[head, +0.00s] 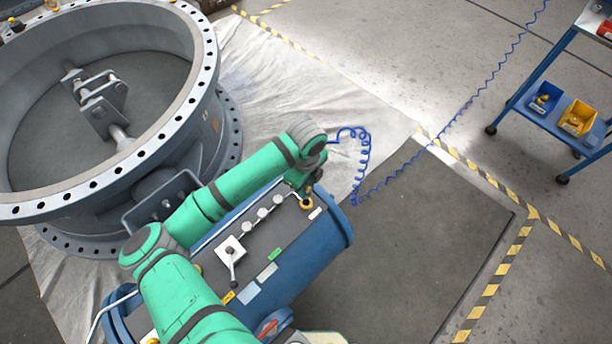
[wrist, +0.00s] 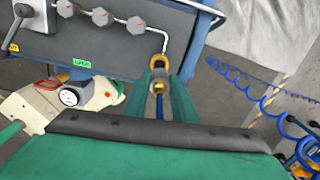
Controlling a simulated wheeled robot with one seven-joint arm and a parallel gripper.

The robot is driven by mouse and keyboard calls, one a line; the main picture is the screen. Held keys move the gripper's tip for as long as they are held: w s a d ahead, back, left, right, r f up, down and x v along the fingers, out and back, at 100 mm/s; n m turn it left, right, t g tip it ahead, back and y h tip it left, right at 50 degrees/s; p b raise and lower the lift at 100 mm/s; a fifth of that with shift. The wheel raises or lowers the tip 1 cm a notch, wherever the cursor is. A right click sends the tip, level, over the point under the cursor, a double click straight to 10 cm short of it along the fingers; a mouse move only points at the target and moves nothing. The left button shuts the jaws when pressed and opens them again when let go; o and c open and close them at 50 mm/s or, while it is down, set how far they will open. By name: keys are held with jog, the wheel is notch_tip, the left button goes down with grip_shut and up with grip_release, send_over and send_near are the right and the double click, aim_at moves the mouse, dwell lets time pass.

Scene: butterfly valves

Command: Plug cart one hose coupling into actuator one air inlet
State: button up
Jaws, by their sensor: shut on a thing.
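My gripper (head: 303,186) is at the right end of the panel on a blue cylindrical unit (head: 318,250). In the wrist view, my gripper (wrist: 159,78) is shut around a small brass coupling (wrist: 158,86), with a blue hose (wrist: 162,109) running back from it. Just ahead is a yellow-ringed air inlet (wrist: 159,63) at the end of a bent steel pipe. The yellow ring also shows in the head view (head: 307,203). Coupling and inlet look in line and very close. I cannot tell whether they are joined, as the fingers partly hide the contact.
A large grey flanged valve ring (head: 150,165) stands at left on a pale sheet. The coiled blue hose (head: 362,150) loops beside my wrist and runs to the top right. A blue trolley with bins (head: 560,135) stands at right. The dark floor panel (head: 430,240) is clear.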

jog(key=shift+f, duration=2)
jog(key=shift+f, duration=1.3)
dwell(2.0)
jog(key=shift+a, duration=0.1)
jog(key=o, duration=1.5)
jog(key=shift+o, duration=0.2)
jog(key=shift+r, duration=3.75)
